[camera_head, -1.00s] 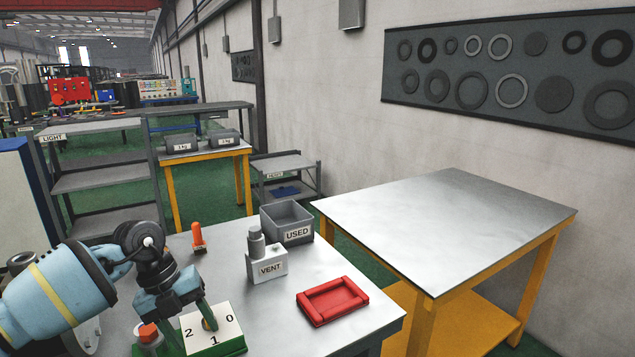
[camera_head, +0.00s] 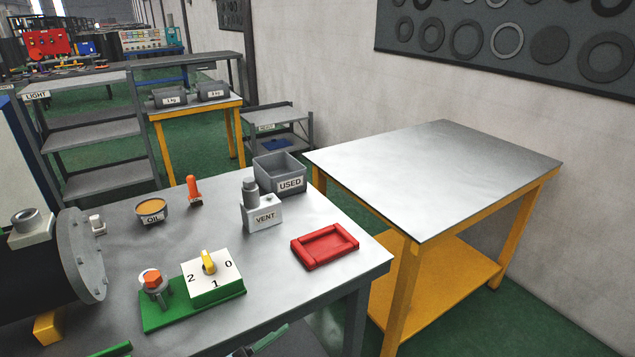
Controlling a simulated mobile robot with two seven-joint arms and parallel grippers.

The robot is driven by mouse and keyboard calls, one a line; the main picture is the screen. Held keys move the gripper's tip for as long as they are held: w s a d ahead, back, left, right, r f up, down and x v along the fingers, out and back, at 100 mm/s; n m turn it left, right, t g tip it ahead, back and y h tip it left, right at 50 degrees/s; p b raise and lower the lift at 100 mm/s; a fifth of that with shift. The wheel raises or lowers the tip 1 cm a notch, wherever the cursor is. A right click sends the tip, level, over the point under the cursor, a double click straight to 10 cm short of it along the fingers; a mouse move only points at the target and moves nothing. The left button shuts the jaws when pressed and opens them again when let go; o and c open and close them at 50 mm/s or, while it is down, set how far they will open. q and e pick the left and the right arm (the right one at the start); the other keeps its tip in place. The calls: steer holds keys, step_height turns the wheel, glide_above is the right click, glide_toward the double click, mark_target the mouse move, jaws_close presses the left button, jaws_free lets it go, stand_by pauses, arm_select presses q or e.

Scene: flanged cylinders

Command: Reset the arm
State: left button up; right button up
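My arm is back from the dial; only slivers of grippers show at the bottom edge. A green finger piece of what looks like my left gripper (camera_head: 110,350) is at the lower left. A green and dark piece of what looks like my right gripper (camera_head: 262,342) is by the table's front edge. Whether either is open or shut is hidden. The white dial box (camera_head: 222,278) with marks 2, 1 and 0 stands on a green base (camera_head: 180,312). Its yellow knob (camera_head: 208,262) is uncovered and seems lined up near 1. An orange-topped valve (camera_head: 153,281) stands left of it.
The metal table (camera_head: 330,272) also holds a red tray (camera_head: 325,246), a VENT block (camera_head: 262,217), a grey USED bin (camera_head: 281,173), an orange-topped OIL cup (camera_head: 152,211), an orange peg (camera_head: 194,191) and a large flanged cylinder (camera_head: 82,255). A bare yellow-legged table (camera_head: 435,175) is at right.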

arm_select(q)
steer(key=s+a+f+n+t+y, duration=0.2)
steer(key=s+a+f+n+y, duration=0.8)
steer(key=f+n+y, duration=0.3)
steer(key=s+a+f+n+g, duration=0.1)
steer(key=s+f, duration=0.1)
steer(key=s, duration=0.2)
steer(key=s+a+f+g+y, duration=0.1)
steer(key=s+a+f+g, duration=0.1)
steer(key=s, duration=0.3)
steer(key=s+a+f+n+g+p, duration=0.1)
steer(key=s+a+f+g, duration=0.1)
steer(key=s+f, duration=0.2)
steer(key=shift+s+f+n+y, duration=0.2)
steer(key=shift+s+n+y, duration=0.1)
steer(key=shift+s, duration=0.45)
arm_select(e)
steer(key=shift+w+d+r, duration=0.15)
steer(key=shift+w+r, duration=0.45)
steer(key=shift+r, duration=0.1)
